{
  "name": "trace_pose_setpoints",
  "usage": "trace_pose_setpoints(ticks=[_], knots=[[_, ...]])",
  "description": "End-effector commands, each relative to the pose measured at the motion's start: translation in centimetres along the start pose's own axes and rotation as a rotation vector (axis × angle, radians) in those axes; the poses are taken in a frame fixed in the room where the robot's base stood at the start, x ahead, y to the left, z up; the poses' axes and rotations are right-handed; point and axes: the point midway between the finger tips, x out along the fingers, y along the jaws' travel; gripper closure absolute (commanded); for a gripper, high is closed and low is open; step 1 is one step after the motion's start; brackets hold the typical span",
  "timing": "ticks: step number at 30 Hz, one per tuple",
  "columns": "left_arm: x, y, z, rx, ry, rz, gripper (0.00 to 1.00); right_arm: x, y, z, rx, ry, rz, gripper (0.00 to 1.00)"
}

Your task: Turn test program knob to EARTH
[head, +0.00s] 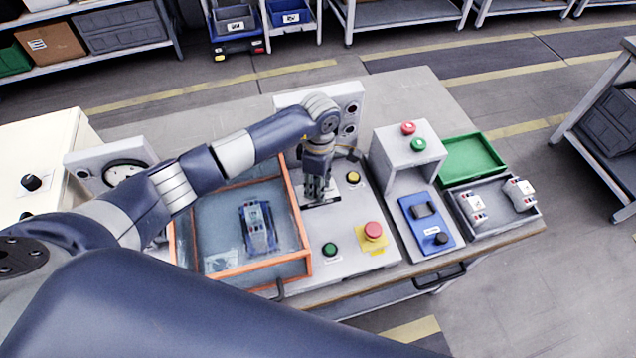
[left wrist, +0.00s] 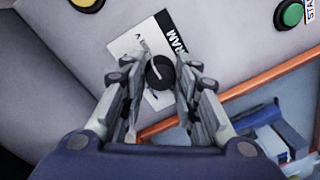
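The black test program knob (left wrist: 160,72) sits on a black-and-white label plate (left wrist: 128,45) in the left wrist view; part of the word "PROGRAM" is readable. A thin pale line runs from the knob toward the upper left; the position names are too small or hidden to read. My left gripper (left wrist: 158,95) points down at the panel, fingers apart, one on each side of the knob. I cannot tell whether they touch it. In the head view my left gripper (head: 317,190) hides the knob on the grey test panel (head: 350,265). My right gripper is not in view.
An orange-framed clear box (head: 220,268) with a blue device (head: 258,228) inside stands left of the panel. A yellow button (head: 353,178), green button (head: 329,249) and red emergency button (head: 372,230) are near the gripper. A blue tester (head: 427,222) and trays stand to the right.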

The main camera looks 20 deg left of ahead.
Motion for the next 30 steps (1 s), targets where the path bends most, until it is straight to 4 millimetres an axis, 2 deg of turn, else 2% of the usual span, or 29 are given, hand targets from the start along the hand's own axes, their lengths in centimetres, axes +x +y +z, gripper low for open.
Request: trace_pose_setpoints(ticks=[1,2,16,30], knots=[[0.0,0.0,0.0,0.0,0.0,0.0,0.91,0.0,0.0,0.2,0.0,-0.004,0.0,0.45],[0.0,0.0,0.0,0.0,0.0,0.0,0.98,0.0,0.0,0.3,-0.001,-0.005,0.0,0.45],[0.1,0.0,0.0,-0.072,-0.004,0.001,0.98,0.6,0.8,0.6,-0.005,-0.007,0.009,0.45],[0.2,0.1,-0.1,-0.458,-0.024,0.002,0.98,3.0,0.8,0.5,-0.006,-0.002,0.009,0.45]])
